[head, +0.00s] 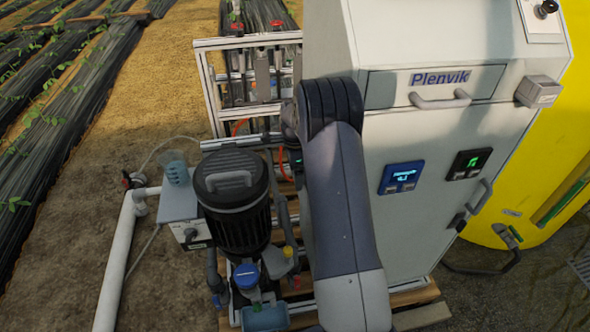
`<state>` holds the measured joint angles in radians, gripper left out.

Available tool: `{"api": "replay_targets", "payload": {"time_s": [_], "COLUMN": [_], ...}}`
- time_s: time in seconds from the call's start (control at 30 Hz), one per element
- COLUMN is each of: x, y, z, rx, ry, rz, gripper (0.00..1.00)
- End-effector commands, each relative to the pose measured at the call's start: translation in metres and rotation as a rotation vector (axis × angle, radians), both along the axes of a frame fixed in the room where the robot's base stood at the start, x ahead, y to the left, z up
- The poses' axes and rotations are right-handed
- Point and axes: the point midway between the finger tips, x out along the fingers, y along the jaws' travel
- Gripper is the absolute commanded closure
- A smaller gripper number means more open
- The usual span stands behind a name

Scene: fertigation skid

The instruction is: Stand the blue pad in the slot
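I cannot make out a blue pad or a slot for certain. A blue panel unit (403,177) with a lit display is on the front of the white cabinet (420,150). A pale blue, rounded thing (265,318) lies at the bottom edge, below the pump, partly cut off by the picture. My arm rises from the bottom through the middle and bends left at the top. Its dark wrist end is left of the elbow, near the metal frame. The fingers of my gripper are hidden or too small to tell, as is anything in them.
A black pump (235,200) stands left of my arm. Left of it, a grey box (183,215) bears a clear beaker (174,168). A white pipe (117,262) runs along the left. A metal frame (208,90) stands behind, and a yellow tank (545,190) at right.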

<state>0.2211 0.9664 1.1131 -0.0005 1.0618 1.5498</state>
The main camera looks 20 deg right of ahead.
Motion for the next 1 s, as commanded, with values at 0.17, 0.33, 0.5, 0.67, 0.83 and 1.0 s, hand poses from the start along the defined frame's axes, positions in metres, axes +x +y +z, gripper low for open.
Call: {"api": "replay_targets", "payload": {"time_s": [0.17,0.33,0.5,0.67,0.83,1.0], "x": [0.000,0.001,0.001,0.001,0.000,0.000], "y": [0.000,0.000,0.000,0.000,0.000,0.000], "z": [0.001,0.016,0.051,0.082,0.102,0.108], "rx": [0.000,-0.001,-0.001,-0.001,0.000,0.000], "ry": [0.000,-0.003,-0.004,-0.004,-0.002,0.000], "rz": [0.000,0.000,0.000,0.000,0.000,0.000], "gripper": [0.03,0.03,0.03,0.03,0.03,0.03]}}
